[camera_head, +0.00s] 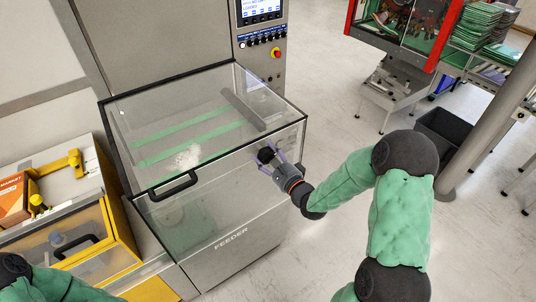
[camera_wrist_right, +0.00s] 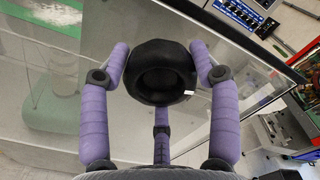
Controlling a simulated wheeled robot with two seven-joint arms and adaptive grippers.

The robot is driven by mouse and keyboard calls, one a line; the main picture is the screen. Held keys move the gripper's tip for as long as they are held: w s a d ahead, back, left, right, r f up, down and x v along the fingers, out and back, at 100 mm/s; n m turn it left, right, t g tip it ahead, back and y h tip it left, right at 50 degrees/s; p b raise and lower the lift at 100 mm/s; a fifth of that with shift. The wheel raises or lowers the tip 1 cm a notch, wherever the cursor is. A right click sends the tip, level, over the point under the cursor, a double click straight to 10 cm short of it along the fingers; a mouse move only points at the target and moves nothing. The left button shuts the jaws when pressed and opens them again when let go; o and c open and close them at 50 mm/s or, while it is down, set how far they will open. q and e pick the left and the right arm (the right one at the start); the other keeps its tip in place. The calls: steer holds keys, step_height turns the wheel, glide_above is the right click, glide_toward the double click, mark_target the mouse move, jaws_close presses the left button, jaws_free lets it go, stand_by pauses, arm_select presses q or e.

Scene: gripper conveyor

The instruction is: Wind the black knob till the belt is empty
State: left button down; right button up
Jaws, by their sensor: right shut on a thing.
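The black knob (camera_head: 266,155) sits on the right side of the clear-walled feeder box. My right gripper (camera_head: 277,168) is at the knob with its purple fingers shut on it. In the right wrist view the knob (camera_wrist_right: 161,72) is a dark faceted ring between the fingers of the gripper (camera_wrist_right: 161,85). Inside the box, two green belt strips (camera_head: 212,133) show through the clear lid. A pale whitish patch (camera_head: 187,157) lies by the front strip; I cannot tell what it is.
The feeder's lid has a black handle (camera_head: 173,186) at the front. A control panel (camera_head: 262,38) with a red button stands behind. A yellow-framed machine (camera_head: 90,250) is at the left. Open floor (camera_head: 335,110) lies to the right.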

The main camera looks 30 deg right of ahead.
steer(key=shift+s+a+f+m+p, duration=0.1)
steer(key=shift+a+m+p, duration=0.1)
steer(key=shift+m, duration=0.25)
steer(key=shift+a+f+m+p, duration=0.1)
steer(key=shift+m+p, duration=0.05)
steer(key=shift+m, duration=0.3)
steer(key=o, duration=1.1)
steer(key=shift+o, duration=0.2)
steer(key=shift+r, duration=0.15)
steer(key=shift+d, duration=0.15)
steer(key=s, duration=1.2)
steer(key=shift+d, duration=0.45)
steer(key=shift+w, duration=0.1)
